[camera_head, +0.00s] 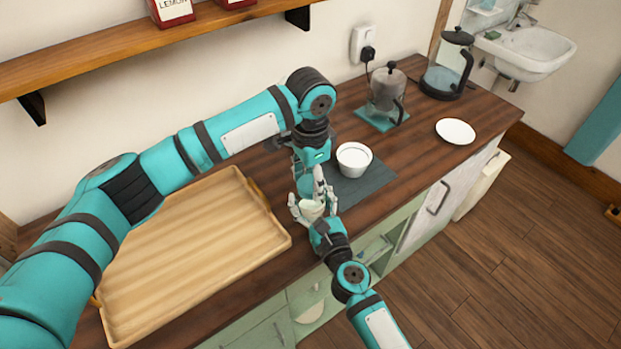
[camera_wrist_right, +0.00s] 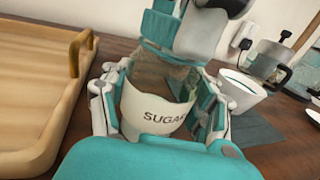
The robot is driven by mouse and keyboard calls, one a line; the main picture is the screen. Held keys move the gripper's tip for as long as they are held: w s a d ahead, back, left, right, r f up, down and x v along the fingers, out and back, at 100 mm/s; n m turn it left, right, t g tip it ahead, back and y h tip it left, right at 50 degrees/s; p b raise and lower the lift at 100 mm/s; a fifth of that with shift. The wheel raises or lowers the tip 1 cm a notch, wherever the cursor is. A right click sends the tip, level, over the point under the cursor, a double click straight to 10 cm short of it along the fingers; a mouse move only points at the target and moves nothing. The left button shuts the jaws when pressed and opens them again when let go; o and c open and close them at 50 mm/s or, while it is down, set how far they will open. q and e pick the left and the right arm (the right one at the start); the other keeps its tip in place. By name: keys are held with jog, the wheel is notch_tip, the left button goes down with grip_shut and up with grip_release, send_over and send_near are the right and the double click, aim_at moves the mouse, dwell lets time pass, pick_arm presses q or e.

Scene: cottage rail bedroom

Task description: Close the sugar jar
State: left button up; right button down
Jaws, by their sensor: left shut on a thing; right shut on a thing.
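The sugar jar (camera_wrist_right: 165,112) is a clear jar with a pale label reading SUGAR. In the head view the jar (camera_head: 312,209) stands near the counter's front edge, small and partly covered by the fingers. My right gripper (camera_wrist_right: 160,100) is shut around its sides, coming from the front. My left gripper (camera_head: 308,182) is directly above the jar, pointing down, and is shut on what looks like the jar's lid. The lid is mostly hidden by the fingers. I cannot tell whether it touches the rim.
A wooden tray (camera_head: 130,325) lies to the left. A white bowl (camera_head: 354,159) stands on a dark mat (camera_head: 375,180) just right of the grippers. A French press (camera_head: 387,88), a kettle (camera_head: 447,65) and a white plate (camera_head: 455,131) stand farther right.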

pick_arm(q)
jog(key=m, duration=0.6)
jog(key=shift+m, duration=0.4)
jog(key=m, duration=0.4)
jog(key=o, duration=1.3)
jog(key=shift+r, duration=2.25)
jog(key=shift+c, duration=0.3)
